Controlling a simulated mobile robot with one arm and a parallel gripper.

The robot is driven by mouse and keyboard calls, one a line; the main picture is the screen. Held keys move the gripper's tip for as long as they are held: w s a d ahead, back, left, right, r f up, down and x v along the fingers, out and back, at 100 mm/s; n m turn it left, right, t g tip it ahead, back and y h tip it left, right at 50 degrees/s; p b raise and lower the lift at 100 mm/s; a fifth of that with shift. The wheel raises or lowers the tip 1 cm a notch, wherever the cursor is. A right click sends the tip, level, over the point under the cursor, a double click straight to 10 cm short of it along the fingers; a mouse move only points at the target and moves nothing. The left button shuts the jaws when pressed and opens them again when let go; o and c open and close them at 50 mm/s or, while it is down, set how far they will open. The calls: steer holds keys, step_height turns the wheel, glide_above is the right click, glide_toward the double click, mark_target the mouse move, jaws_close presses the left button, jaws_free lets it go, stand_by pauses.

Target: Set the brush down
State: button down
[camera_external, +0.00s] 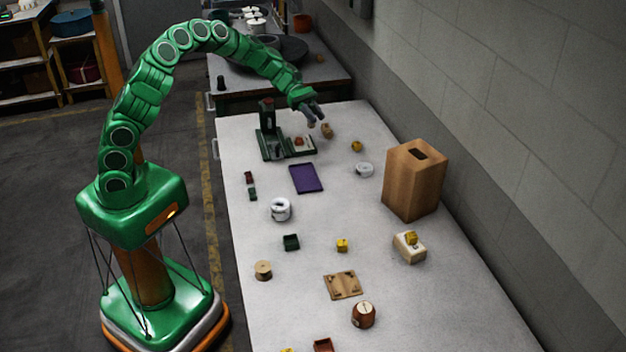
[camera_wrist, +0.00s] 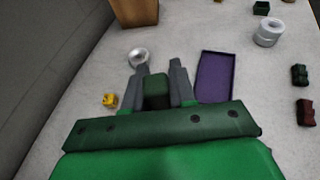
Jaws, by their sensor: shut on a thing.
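My gripper (camera_external: 317,117) is over the far part of the table, beside the green press-like device. In the wrist view its two grey fingers (camera_wrist: 158,74) are shut on a dark green, block-like thing (camera_wrist: 157,90), which I take to be the brush. In the external view a small brown piece (camera_external: 327,130) shows just below the fingertips; I cannot tell whether it is part of the held brush. The held thing's lower end and its gap to the table are unclear.
The green device (camera_external: 270,143) stands left of my gripper. A purple tray (camera_external: 306,178), a yellow piece (camera_external: 356,146) and a silver ring-like part (camera_external: 364,169) lie nearby. A tall wooden box (camera_external: 414,180) stands by the wall. Bare table (camera_external: 335,185) lies between tray and ring.

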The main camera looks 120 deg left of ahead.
steer(key=shift+w+a+f, duration=0.9)
steer(key=shift+a+f, duration=0.15)
steer(key=shift+f, duration=0.15)
steer(key=shift+w+a+f, duration=0.9)
steer(key=shift+a+f, duration=0.15)
steer(key=shift+f, duration=0.15)
steer(key=shift+w+a+f, duration=0.9)
steer(key=shift+a+f, duration=0.15)
steer(key=shift+f, duration=0.15)
steer(key=shift+w+a+f, duration=0.1)
steer(key=shift+a+f, duration=0.05)
steer(key=shift+f, duration=1.55)
steer(key=shift+f, duration=0.1)
steer(key=c, duration=0.9)
jaws_free()
